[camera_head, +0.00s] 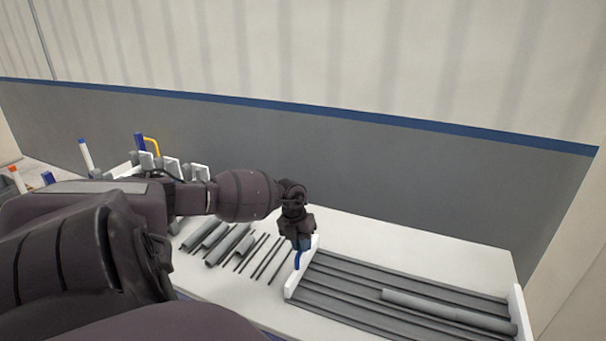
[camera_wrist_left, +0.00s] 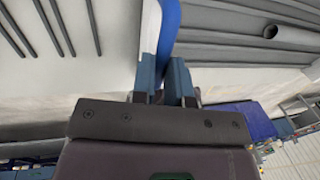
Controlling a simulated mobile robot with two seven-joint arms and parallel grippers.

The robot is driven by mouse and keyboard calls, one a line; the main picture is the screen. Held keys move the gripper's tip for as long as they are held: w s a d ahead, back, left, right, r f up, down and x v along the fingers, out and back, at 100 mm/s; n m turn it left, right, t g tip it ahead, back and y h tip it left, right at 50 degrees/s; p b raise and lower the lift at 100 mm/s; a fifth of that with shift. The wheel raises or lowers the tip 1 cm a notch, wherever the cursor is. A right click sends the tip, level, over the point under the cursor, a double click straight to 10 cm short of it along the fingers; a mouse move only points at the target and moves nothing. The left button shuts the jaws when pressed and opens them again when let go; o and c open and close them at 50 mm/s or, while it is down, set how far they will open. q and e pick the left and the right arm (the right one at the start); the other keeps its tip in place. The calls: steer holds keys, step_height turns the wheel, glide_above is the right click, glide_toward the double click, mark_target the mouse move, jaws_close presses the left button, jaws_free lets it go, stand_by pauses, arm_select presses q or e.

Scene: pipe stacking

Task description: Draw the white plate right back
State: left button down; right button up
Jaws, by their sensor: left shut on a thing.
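The white plate (camera_head: 291,285) stands upright at the left end of a rack of grey pipes, with a blue handle (camera_head: 297,260) on its left face. My left gripper (camera_head: 303,244) reaches down from above and is shut on the blue handle. In the left wrist view the handle (camera_wrist_left: 170,22) runs between the fingers (camera_wrist_left: 164,75), beside the white plate (camera_wrist_left: 150,25). Part of the plate is hidden by my gripper. My right gripper is not in view.
Long grey pipes (camera_head: 350,290) lie in the rack, with a thicker pipe (camera_head: 440,308) on top. A white end plate (camera_head: 520,312) stands at the right. Shorter pipes and thin rods (camera_head: 262,255) lie left of the white plate on the white table (camera_head: 380,238). A wall stands behind.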

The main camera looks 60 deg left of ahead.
arm_select(q)
steer(key=c, duration=1.1)
jaws_free()
steer(key=shift+s+a, duration=0.2)
steer(key=shift+a, duration=0.1)
steer(key=shift+d+r, duration=0.1)
steer(key=p+v, duration=0.1)
steer(key=v, duration=0.9)
steer(key=shift+r, duration=0.3)
